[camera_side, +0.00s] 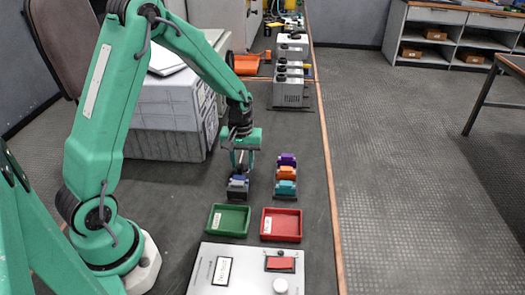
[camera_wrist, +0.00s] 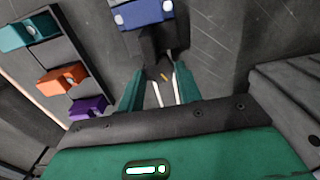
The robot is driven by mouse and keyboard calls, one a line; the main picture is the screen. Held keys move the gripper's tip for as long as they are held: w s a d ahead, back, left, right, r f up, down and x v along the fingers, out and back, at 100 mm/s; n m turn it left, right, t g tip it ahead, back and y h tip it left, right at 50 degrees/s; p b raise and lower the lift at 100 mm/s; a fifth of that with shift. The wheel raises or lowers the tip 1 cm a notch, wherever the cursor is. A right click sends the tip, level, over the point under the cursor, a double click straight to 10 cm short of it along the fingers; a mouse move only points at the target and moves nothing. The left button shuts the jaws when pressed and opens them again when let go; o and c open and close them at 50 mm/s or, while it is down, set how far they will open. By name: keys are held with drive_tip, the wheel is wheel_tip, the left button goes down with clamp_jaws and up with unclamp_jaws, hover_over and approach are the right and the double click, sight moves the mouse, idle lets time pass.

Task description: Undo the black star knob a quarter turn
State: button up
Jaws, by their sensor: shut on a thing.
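My gripper (camera_side: 238,167) points down over a small dark stand (camera_side: 237,195) with a blue block (camera_side: 238,181). The wrist view shows the blue block (camera_wrist: 142,13) just beyond my fingers. My gripper (camera_wrist: 164,82) is shut there on a dark part with a small yellow mark, which I take for the black star knob (camera_wrist: 164,62). Its star outline cannot be made out, and my fingers hide much of it. In the side view the knob cannot be told apart from my fingers and the stand.
A rack with purple, orange (camera_side: 286,173) and teal blocks stands close to the right. A green tray (camera_side: 229,235) and red tray (camera_side: 281,239) lie in front. A control box (camera_side: 247,257) stands nearest. Grey boxes with black knobs (camera_side: 290,92) stand farther back.

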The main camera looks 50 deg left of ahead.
drive_tip(key=shift+n, duration=1.7)
drive_tip(key=shift+s+a+n, duration=0.1)
drive_tip(key=shift+n, duration=1)
drive_tip(key=o, duration=0.9)
drive_tip(key=shift+r, duration=0.2)
drive_tip(key=shift+r, duration=3.35)
